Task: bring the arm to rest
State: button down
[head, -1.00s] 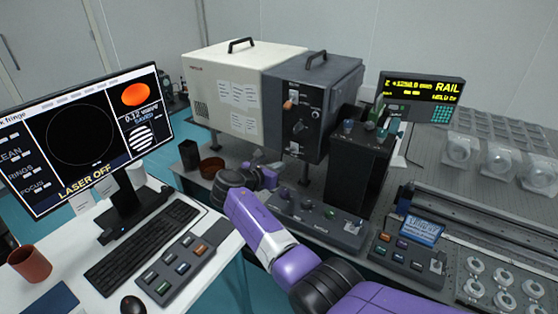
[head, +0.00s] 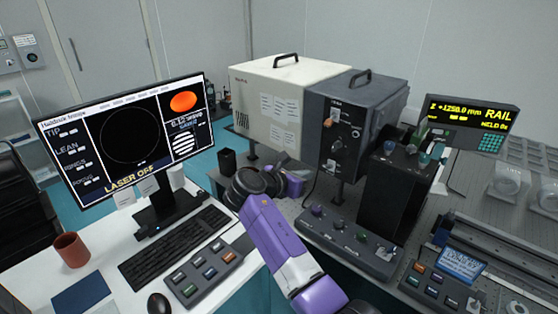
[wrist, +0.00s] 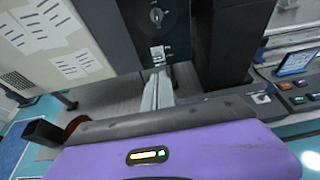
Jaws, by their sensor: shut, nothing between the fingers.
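My gripper (wrist: 158,80) shows in the wrist view as pale fingers beyond the purple wrist housing. The fingers are together, with nothing between them. In the head view my purple arm is folded, with its wrist end in front of the cream and dark grey instrument box; the fingertips are hard to make out there. The dark box's front panel (head: 340,135) is just beyond the wrist, and it fills the upper middle of the wrist view. I cannot tell the exact gap between the two.
A monitor (head: 130,135) reading LASER OFF, a keyboard (head: 172,245), a button pad (head: 207,272) and a brown cup (head: 71,250) occupy the left desk. A knob console (head: 345,240), a black stand (head: 395,200) and a rail display (head: 465,122) stand on the right table.

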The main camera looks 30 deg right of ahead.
jog(key=w+a+r+m+t+y, duration=0.1)
jog(key=w+a+m+t+y, duration=0.35)
jog(key=w+a+t, duration=0.2)
jog(key=s+a+f+m+t+y, duration=0.2)
jog(key=s+a+f+m+y, duration=0.15)
jog(key=s+a, duration=0.3)
jog(key=s+a+f+m+t+y, duration=0.25)
jog(key=s+a+f+m, duration=0.2)
jog(key=s, duration=0.25)
jog(key=s+a+r+m+g+y, duration=0.1)
jog(key=s+m, duration=0.8)
jog(key=s, duration=3.5)
notch_tip(320, 180, up, 2)
jog(key=shift+s+a+r+y, duration=0.25)
jog(key=shift+a+y, duration=0.3)
jog(key=shift+y, duration=0.2)
